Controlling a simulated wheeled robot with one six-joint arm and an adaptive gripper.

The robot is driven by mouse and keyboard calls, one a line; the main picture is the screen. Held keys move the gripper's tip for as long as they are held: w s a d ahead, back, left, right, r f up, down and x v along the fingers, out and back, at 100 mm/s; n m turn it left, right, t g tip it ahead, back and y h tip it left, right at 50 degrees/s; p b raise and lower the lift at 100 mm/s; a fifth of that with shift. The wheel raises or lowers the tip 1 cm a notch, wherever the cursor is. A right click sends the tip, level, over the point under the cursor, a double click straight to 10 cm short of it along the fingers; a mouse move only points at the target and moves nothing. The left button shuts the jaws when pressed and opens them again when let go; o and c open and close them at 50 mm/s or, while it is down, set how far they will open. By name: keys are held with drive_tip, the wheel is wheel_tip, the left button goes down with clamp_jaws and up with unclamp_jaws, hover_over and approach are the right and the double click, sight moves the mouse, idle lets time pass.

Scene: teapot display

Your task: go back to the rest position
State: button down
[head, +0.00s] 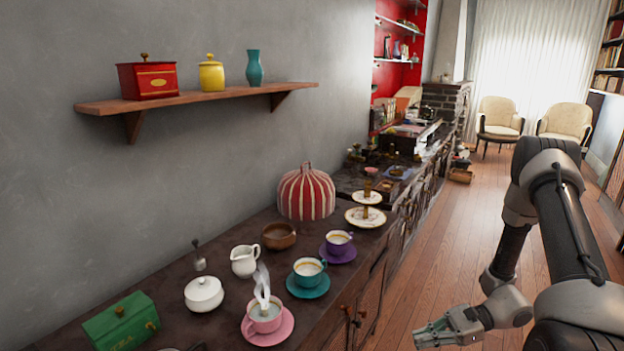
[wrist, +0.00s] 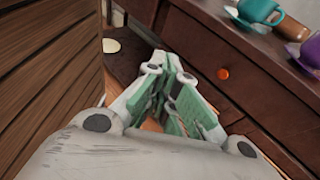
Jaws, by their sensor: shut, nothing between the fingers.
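My gripper (head: 420,338) hangs at the lower right in the head view, over the wooden floor and to the right of the sideboard, apart from it. My grey and black arm reaches down to it from the right edge. In the wrist view my gripper (wrist: 190,130) shows its green-padded fingers brought together with nothing held. The drawer fronts of the dark sideboard (wrist: 205,65) are beyond the fingers.
Cups stand on saucers on the sideboard (head: 225,240), with a white sugar bowl (head: 204,293), a green tin (head: 121,322) and a striped tea cosy (head: 306,194). A wall shelf (head: 197,98) holds several pots. The wooden floor (head: 450,250) between sideboard and arm is clear.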

drive_tip(key=s+d+r+n+h, duration=0.3)
drive_tip(key=r+n+h, duration=0.1)
drive_tip(key=r, duration=0.5)
drive_tip(key=s+d+r+n+g+h, duration=0.1)
drive_tip(key=s+d+r+n+h, duration=0.3)
drive_tip(key=r, duration=0.5)
drive_tip(key=s+d+r+n+h, duration=0.25)
drive_tip(key=r+n+h, duration=0.2)
drive_tip(key=r, duration=0.35)
drive_tip(key=s+r+n+t+h, duration=0.1)
drive_tip(key=s+r+n+t, duration=0.1)
drive_tip(key=r, duration=0.5)
drive_tip(key=s+a+r+n+t+h, duration=0.1)
drive_tip(key=s+r+n+t, duration=0.1)
drive_tip(key=r+t, duration=0.2)
wheel_tip(320, 180, up, 3)
drive_tip(key=shift+f, duration=0.1)
drive_tip(key=shift+a, duration=0.1)
